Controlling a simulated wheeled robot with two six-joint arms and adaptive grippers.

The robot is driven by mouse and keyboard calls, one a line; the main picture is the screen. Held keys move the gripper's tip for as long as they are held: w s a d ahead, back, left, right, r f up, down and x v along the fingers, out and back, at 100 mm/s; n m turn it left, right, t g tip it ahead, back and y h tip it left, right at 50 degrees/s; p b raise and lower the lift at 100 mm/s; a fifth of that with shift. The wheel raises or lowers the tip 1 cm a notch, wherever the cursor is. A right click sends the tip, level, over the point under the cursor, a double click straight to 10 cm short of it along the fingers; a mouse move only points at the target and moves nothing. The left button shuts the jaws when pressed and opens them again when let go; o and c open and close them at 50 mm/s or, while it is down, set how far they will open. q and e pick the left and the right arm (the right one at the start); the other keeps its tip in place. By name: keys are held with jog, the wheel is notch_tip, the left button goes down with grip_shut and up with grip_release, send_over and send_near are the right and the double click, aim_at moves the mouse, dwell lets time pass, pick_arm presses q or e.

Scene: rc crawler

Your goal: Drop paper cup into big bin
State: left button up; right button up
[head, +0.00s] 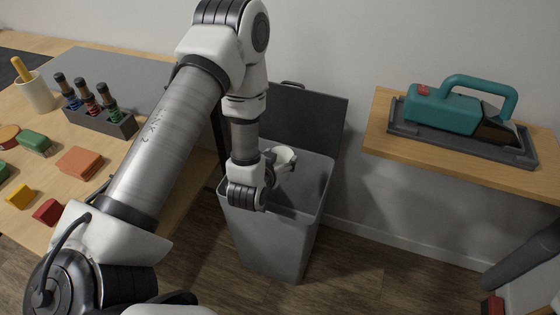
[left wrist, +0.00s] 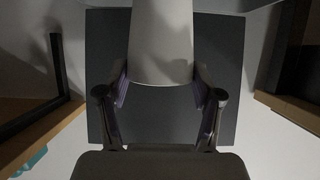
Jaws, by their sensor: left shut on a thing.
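The big bin (head: 268,245) is a tall grey box on the floor between the two tables, with its dark lid (head: 318,118) standing open at the back. The paper cup (head: 285,157) is white and hangs over the bin's opening. My left gripper (head: 272,172) is shut on the cup; my wrist hides part of the cup and the bin's front rim. In the left wrist view, the pale cup (left wrist: 162,42) sits between the two fingers, against a dark grey panel (left wrist: 104,50) that looks like the lid. My right gripper is not in view.
The left table holds a rack of bottles (head: 100,115), a pale cup with a wooden-handled tool (head: 38,95) and several coloured blocks (head: 80,162). The right table (head: 385,140) bears a teal tool (head: 450,110) on a dark tray. A wall stands close behind the bin.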

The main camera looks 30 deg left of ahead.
pick_arm(q)
notch_tip(320, 180, down, 5)
jog(key=b, duration=0.3)
jog(key=shift+w+d+r, duration=0.1)
jog(key=shift+r, duration=0.1)
jog(key=shift+r, duration=0.1)
jog(key=o, duration=0.8)
jog(key=shift+r, duration=0.1)
notch_tip(320, 180, up, 10)
jog(key=shift+f, duration=0.1)
